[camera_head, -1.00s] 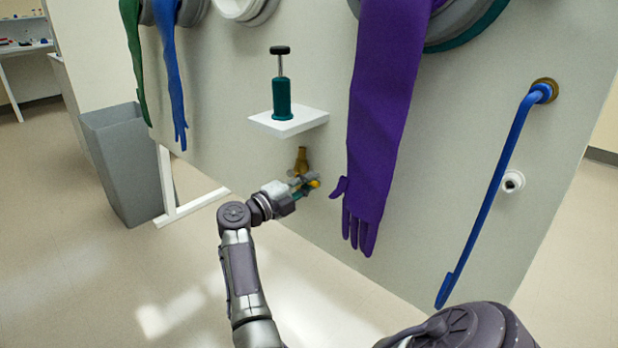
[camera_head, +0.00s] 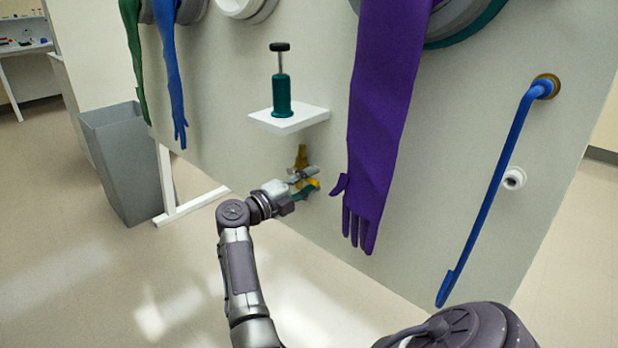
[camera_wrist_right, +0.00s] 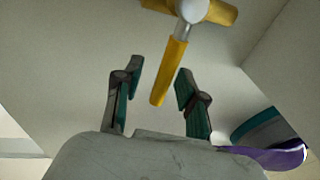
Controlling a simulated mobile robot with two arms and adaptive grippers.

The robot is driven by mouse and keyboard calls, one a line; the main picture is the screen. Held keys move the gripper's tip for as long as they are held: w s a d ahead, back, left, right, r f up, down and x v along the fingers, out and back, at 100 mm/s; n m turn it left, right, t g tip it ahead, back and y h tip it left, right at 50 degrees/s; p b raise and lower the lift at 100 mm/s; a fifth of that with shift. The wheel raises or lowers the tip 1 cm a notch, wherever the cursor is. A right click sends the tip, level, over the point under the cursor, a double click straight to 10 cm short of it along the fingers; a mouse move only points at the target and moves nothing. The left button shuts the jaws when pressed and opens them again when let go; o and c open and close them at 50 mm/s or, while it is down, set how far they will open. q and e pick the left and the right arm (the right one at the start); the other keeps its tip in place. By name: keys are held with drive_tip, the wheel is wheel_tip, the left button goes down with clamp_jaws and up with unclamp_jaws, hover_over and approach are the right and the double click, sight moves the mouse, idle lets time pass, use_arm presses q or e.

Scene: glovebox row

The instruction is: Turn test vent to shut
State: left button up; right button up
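The test vent shows in the right wrist view as a yellow lever (camera_wrist_right: 170,72) on a pale round hub with a yellow pipe across the top. In the head view its yellow-brown body (camera_head: 301,156) sits on the grey panel below the white shelf, and part of the lever shows between my fingers. My right gripper (camera_head: 312,181) is open at the vent. In the right wrist view the lever's free end hangs between its two spread teal-lined fingertips (camera_wrist_right: 157,76), with a gap on both sides. The gripper hides part of the vent in the head view. My left gripper is in neither current view.
A purple glove (camera_head: 380,125) hangs just right of the vent. A white shelf (camera_head: 290,119) with a teal plunger bottle (camera_head: 282,95) juts out above. A blue hooked rod (camera_head: 490,195) and white port (camera_head: 514,179) are farther right. A grey bin (camera_head: 122,165) stands left.

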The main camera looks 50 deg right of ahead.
drive_tip(key=w+a, duration=0.1)
drive_tip(key=a, duration=0.6)
drive_tip(key=shift+w+a+f, duration=0.15)
drive_tip(key=shift+a+f, duration=0.05)
drive_tip(key=shift+f, duration=0.05)
idle(0.6)
